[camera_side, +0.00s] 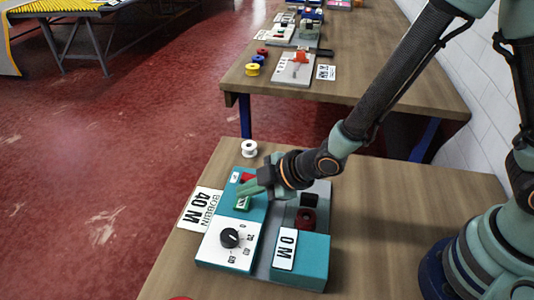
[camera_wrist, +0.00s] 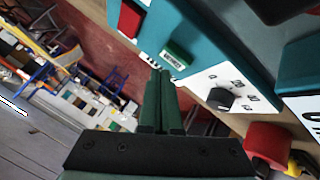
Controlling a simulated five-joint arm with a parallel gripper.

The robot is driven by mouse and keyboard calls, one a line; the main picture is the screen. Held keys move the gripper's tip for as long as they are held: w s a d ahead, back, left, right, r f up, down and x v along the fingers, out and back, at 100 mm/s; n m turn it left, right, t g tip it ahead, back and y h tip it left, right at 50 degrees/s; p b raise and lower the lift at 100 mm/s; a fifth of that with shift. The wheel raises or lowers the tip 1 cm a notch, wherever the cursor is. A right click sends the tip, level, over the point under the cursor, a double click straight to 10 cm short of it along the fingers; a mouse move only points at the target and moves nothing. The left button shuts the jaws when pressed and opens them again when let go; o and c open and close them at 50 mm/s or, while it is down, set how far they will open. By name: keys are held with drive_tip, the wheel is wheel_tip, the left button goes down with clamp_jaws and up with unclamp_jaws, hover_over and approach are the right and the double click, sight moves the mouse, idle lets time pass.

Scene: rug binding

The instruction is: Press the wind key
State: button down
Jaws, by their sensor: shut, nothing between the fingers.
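The teal winder (camera_side: 305,263) stands on the near table. A green key with a small white label, which I take as the wind key (camera_side: 243,203), is on its left block; it also shows in the wrist view (camera_wrist: 177,54). A red key (camera_side: 248,178) sits behind it and also shows in the wrist view (camera_wrist: 130,18). My gripper (camera_side: 241,190) is shut and empty, its fingers reaching over the block close to the green key. In the wrist view its tips (camera_wrist: 160,73) end just short of that key. I cannot tell whether they touch it.
A black dial (camera_side: 229,238) on a white plate is in front of the keys. A dark red bobbin (camera_side: 306,218) sits on the winder's right part. A "BOBBIN 40 M" card (camera_side: 201,208) lies left of it, and a white spool (camera_side: 249,149) stands behind. Another table (camera_side: 350,95) is farther back.

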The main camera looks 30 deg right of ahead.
sight(248, 202)
drive_tip(key=shift+f, duration=0.1)
idle(0.4)
drive_tip(key=shift+d+f, duration=0.1)
drive_tip(key=shift+f, duration=0.3)
drive_tip(key=shift+f, duration=0.4)
idle(0.9)
drive_tip(key=shift+r, duration=0.85)
drive_tip(key=shift+r, duration=0.1)
drive_tip(key=shift+r, duration=2.4)
